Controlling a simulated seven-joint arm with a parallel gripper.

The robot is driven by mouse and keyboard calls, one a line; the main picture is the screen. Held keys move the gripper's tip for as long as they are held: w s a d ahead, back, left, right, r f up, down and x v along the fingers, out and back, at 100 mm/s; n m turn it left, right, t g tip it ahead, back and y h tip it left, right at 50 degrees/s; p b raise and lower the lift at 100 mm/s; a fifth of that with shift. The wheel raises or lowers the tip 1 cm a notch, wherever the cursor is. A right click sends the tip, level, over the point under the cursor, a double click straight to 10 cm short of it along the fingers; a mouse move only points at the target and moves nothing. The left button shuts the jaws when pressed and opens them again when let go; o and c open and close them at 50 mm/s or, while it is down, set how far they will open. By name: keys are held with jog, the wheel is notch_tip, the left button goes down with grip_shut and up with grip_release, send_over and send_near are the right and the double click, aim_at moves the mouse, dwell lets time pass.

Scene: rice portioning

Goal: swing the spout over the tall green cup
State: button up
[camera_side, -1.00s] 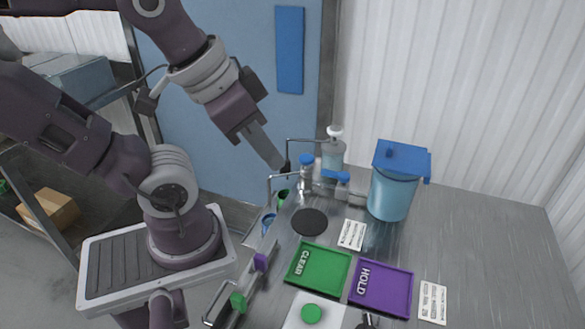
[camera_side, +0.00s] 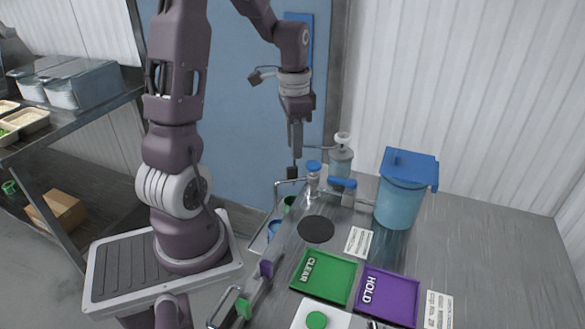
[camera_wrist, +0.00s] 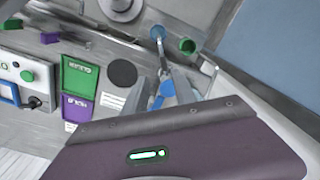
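The thin metal spout (camera_side: 284,183) reaches left from the blue-capped post (camera_side: 314,167) and bends down. Its end appears above the blue cup (camera_side: 274,227). The green cup (camera_side: 289,203) stands behind the blue one; its height is hard to judge. In the wrist view the blue cup (camera_wrist: 157,33) and green cup (camera_wrist: 187,46) stand side by side. My gripper (camera_side: 293,172) points down with its tip close above or beside the spout's horizontal part. Contact and the gap between the fingers cannot be made out.
A black disc (camera_side: 316,229), a green CLEAR tray (camera_side: 325,277) and a purple HOLD tray (camera_side: 388,296) lie in front. The right side of the table is clear.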

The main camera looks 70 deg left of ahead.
aim_at(292, 167)
jog(key=f, duration=0.5)
jog(key=a+f, duration=0.1)
jog(key=f, duration=0.2)
jog(key=shift+s+f, duration=0.1)
grip_shut()
dwell(1.1)
